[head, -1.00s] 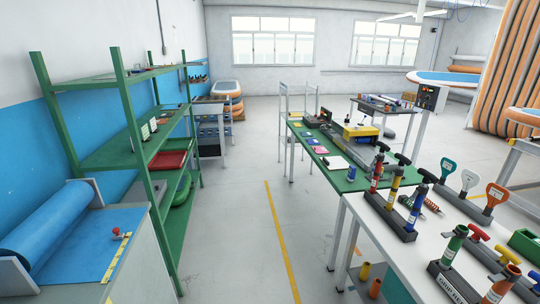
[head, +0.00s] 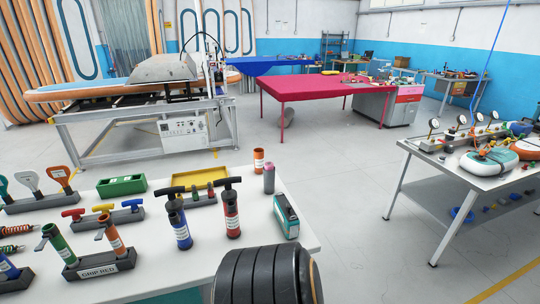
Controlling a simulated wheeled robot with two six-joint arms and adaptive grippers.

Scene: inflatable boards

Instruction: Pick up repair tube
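No object in view is clearly marked as a repair tube. Two small upright tubes stand near the back right corner of the white table (head: 150,268): an orange one with a white label (head: 258,161) and a grey-purple one with a pink top (head: 268,178). A small teal-edged box (head: 286,217) stands in front of them. A blue hand pump (head: 180,222) and a red hand pump (head: 231,212), both with black T-handles, stand to their left. Neither of my grippers is in view.
Racks of coloured handles (head: 99,263), a green bin (head: 121,185) and a yellow tray (head: 199,176) occupy the table's left and middle. A table with gauges and a small inflatable (head: 489,163) stands at right. Grey floor (head: 352,200) lies clear between the tables.

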